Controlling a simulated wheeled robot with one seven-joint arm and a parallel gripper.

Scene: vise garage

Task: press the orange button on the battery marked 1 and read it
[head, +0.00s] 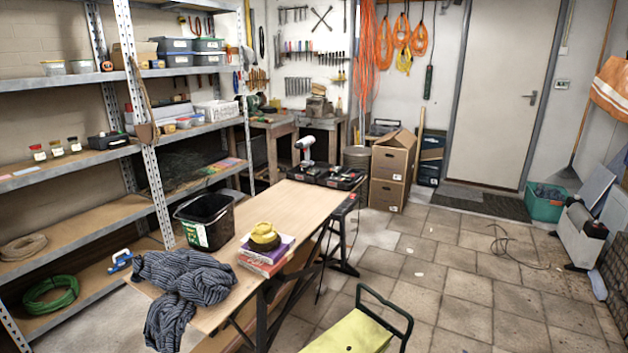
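I cannot make out a battery marked 1 or an orange button at this size. A light grey and red cordless drill (305,149) stands upright at the far end of the wooden workbench (268,209). Beside it is a black case or tray (338,177) with several small dark items and red details; I cannot tell whether any of them is a battery. No marking on them is legible. My gripper is not in view.
On the workbench are a black bin (205,221), books (266,256) under a yellow object (262,238), and a striped cloth (187,277). Metal shelves (75,83) line the left. A yellow-green seat (352,335) stands in front. Tiled floor (450,270) is mostly clear on the right.

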